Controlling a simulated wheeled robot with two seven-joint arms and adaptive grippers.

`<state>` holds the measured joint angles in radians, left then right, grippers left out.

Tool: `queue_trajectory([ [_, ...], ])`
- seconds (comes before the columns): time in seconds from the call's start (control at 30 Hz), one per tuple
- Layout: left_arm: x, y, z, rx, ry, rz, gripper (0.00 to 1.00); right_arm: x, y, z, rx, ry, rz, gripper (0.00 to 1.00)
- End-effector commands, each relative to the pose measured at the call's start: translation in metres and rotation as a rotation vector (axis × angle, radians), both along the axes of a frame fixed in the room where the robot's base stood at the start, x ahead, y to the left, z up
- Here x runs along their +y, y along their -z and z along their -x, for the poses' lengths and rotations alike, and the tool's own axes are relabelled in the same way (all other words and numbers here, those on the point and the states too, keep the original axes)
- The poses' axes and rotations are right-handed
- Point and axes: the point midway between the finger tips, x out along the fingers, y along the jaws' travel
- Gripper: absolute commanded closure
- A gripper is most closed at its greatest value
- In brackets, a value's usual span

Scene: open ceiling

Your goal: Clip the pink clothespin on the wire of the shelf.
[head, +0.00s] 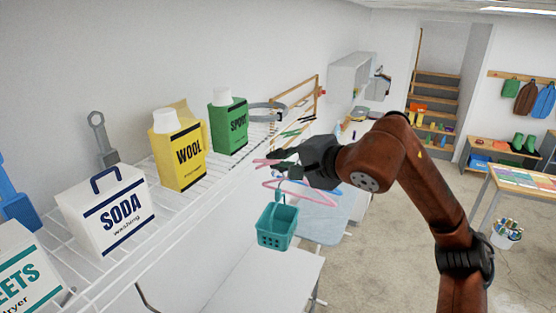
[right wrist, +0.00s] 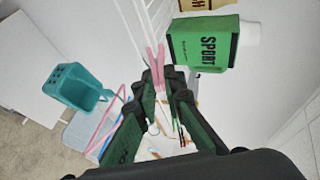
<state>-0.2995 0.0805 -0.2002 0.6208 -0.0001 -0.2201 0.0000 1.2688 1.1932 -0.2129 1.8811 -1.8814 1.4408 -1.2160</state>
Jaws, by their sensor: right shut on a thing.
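The pink clothespin (right wrist: 155,66) is between the fingertips of my right gripper (right wrist: 168,80). Its two prongs stick out past the fingertips toward the white wires of the shelf (right wrist: 146,30). In the head view the right gripper (head: 277,160) is at the front edge of the wire shelf (head: 212,180), right of the green SPORT bottle. The clothespin (head: 263,162) shows there as a small pink piece at its tips. The prongs are close to the wire; I cannot tell whether they touch or straddle it. My left gripper is not in view.
The shelf carries a SODA box (head: 107,210), a yellow WOOL bottle (head: 178,155) and the green SPORT bottle (head: 229,122). A pink hanger (head: 310,197) and a teal basket (head: 278,228) hang below my right gripper. A wooden rack (head: 300,93) is behind.

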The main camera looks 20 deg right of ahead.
Motion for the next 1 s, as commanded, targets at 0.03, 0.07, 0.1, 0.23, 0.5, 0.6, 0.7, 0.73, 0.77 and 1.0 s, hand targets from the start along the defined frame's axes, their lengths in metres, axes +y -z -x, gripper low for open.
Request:
queue_trajectory([
  [0.03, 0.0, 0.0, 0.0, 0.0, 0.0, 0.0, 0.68, 0.0, 0.0, 0.0, -0.001, 0.001, 0.0, 1.0],
  [0.07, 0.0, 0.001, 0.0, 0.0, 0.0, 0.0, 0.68, -0.001, 0.0, 0.001, -0.001, 0.001, 0.0, 1.0],
  [0.1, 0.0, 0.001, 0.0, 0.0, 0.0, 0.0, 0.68, -0.001, -0.001, 0.002, -0.002, 0.0, 0.0, 1.0],
  [0.23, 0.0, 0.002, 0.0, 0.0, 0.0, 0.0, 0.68, 0.001, 0.002, 0.0, -0.002, -0.002, 0.0, 1.0],
  [0.5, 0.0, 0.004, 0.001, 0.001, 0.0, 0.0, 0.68, 0.013, 0.013, -0.012, -0.002, -0.001, 0.0, 1.0],
  [0.6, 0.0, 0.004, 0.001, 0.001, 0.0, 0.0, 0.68, 0.017, 0.016, -0.016, -0.003, -0.001, 0.0, 1.0],
  [0.7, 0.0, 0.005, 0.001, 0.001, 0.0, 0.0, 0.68, 0.021, 0.019, -0.02, -0.003, -0.001, 0.0, 1.0],
  [0.73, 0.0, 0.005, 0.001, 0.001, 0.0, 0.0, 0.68, 0.022, 0.02, -0.021, -0.003, -0.001, 0.0, 1.0],
  [0.77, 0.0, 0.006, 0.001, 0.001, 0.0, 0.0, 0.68, 0.022, 0.021, -0.022, -0.003, -0.001, 0.0, 1.0],
  [1.0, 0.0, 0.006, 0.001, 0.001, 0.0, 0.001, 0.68, 0.025, 0.024, -0.025, -0.003, 0.0, 0.0, 1.0],
])
